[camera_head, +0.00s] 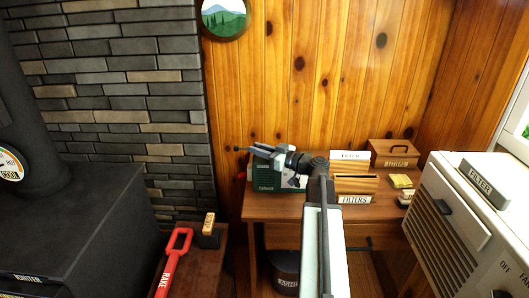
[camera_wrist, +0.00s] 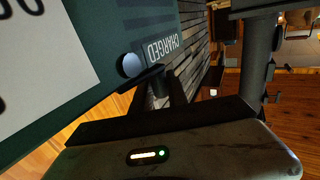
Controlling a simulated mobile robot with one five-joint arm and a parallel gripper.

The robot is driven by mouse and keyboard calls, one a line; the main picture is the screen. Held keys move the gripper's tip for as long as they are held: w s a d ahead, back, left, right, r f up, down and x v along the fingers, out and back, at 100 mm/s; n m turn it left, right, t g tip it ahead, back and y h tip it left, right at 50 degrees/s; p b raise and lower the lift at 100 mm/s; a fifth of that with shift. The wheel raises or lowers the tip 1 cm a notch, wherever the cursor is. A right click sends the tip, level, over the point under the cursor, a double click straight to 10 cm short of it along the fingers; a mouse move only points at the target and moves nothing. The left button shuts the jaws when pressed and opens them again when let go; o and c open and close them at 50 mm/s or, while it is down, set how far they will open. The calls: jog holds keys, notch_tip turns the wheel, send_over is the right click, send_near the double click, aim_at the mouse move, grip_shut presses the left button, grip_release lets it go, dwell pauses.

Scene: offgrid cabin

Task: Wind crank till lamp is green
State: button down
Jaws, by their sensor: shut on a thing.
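The dark green crank box (camera_head: 268,184) stands at the left end of the wooden desk, partly hidden behind my arm. In the wrist view its green face (camera_wrist: 95,100) fills the upper left, with a white panel. The round lamp (camera_wrist: 130,65) beside the "CHARGED" label (camera_wrist: 163,48) looks pale blue-grey, not green. My gripper (camera_head: 260,151) is above the box's top left. It is shut on the crank's handle, which is mostly hidden between the dark fingers (camera_wrist: 165,88) in the wrist view.
Wooden filter boxes (camera_head: 356,184) and a lidded box (camera_head: 394,153) stand right of my arm on the desk (camera_head: 380,212). A white filter unit (camera_head: 452,225) is at right. A black stove (camera_head: 75,225) and red rake (camera_head: 173,262) are at left. The plank wall is close behind.

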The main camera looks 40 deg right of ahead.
jog(key=shift+a+m+t+h, duration=0.1)
jog(key=shift+m+t+h, duration=0.25)
jog(key=shift+h, duration=0.25)
jog(key=shift+w+d+m+h, duration=0.25)
jog(key=shift+m+h, duration=0.1)
jog(key=shift+h, duration=0.15)
jog(key=shift+w+m+t+h, duration=0.1)
jog(key=shift+m+t+h, duration=0.15)
jog(key=shift+m+h, duration=0.5)
jog(key=shift+w+d+h, duration=0.15)
jog(key=shift+h, duration=0.3)
jog(key=shift+w+m+h, duration=0.1)
jog(key=shift+m+h, duration=0.45)
jog(key=shift+h, duration=0.25)
jog(key=shift+w+d+m+h, duration=0.1)
jog(key=shift+d+m+h, duration=0.2)
jog(key=shift+h, duration=0.2)
jog(key=shift+a, duration=0.1)
